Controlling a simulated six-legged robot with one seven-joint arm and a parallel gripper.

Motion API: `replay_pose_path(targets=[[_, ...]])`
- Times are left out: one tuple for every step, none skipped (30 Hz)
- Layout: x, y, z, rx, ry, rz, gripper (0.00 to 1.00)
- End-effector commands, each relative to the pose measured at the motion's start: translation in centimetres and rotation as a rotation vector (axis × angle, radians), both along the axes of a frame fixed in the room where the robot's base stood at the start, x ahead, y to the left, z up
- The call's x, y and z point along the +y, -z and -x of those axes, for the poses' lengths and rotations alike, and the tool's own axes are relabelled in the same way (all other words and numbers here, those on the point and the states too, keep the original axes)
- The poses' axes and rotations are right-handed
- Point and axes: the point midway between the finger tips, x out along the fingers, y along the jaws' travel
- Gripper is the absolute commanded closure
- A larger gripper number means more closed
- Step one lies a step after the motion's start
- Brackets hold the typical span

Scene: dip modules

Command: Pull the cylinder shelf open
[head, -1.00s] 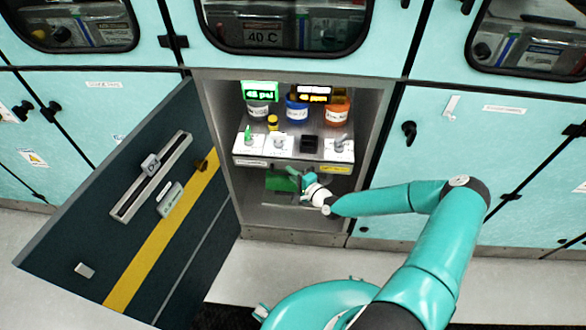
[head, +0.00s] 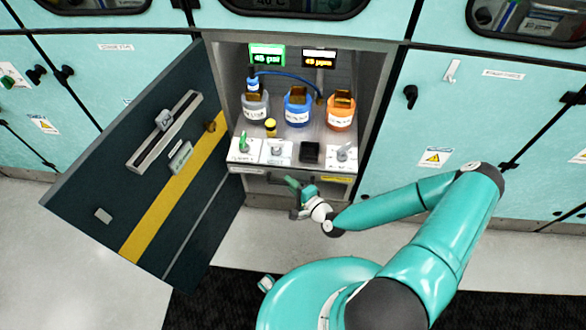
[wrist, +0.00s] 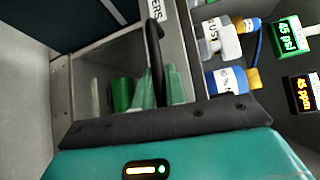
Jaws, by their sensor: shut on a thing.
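The cylinder shelf (head: 292,160) sticks out of the open cabinet in the head view. It carries a grey bottle (head: 255,107), a blue bottle (head: 298,108) and an orange bottle (head: 340,112). White panels with small valves run along its front. My gripper (head: 297,188) is just below the shelf's front edge. In the wrist view, the dark curved handle (wrist: 154,45) runs from beside a label ending in "ERS" (wrist: 155,10) down between my gripper's pale green fingers (wrist: 160,88). The fingers are shut on the handle; their exact contact is partly hidden.
The dark cabinet door (head: 140,165) with a yellow stripe stands wide open on the left. Two displays (head: 267,55) hang at the back of the cabinet. Floor in front is clear.

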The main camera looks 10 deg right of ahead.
Motion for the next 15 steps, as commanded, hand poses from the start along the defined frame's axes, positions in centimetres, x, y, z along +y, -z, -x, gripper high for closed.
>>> replay_pose_path(targets=[[0.2,0.0,1.1,0.002,0.004,-0.002,1.0],[0.4,0.0,1.7,0.002,0.004,-0.001,1.0],[0.7,0.0,2.4,0.002,0.004,-0.002,1.0],[0.8,0.0,2.9,0.001,0.004,-0.001,1.0],[1.0,0.0,3.4,0.002,0.004,-0.001,1.0],[1.2,0.0,4.0,0.001,0.004,-0.001,1.0],[1.3,0.0,4.4,0.001,0.004,0.0,1.0],[1.4,0.0,4.7,0.0,0.004,0.001,1.0],[1.6,0.0,5.2,0.001,0.004,0.0,1.0],[1.7,0.0,5.5,0.001,0.004,0.0,1.0],[1.8,0.0,5.7,0.001,0.004,0.0,1.0],[1.9,0.0,6.0,0.0,0.004,0.001,1.0],[1.9,0.0,6.2,0.0,0.004,0.001,1.0],[2.0,0.0,6.3,0.0,0.004,0.001,1.0],[2.0,0.0,6.5,0.0,0.004,0.002,1.0]])
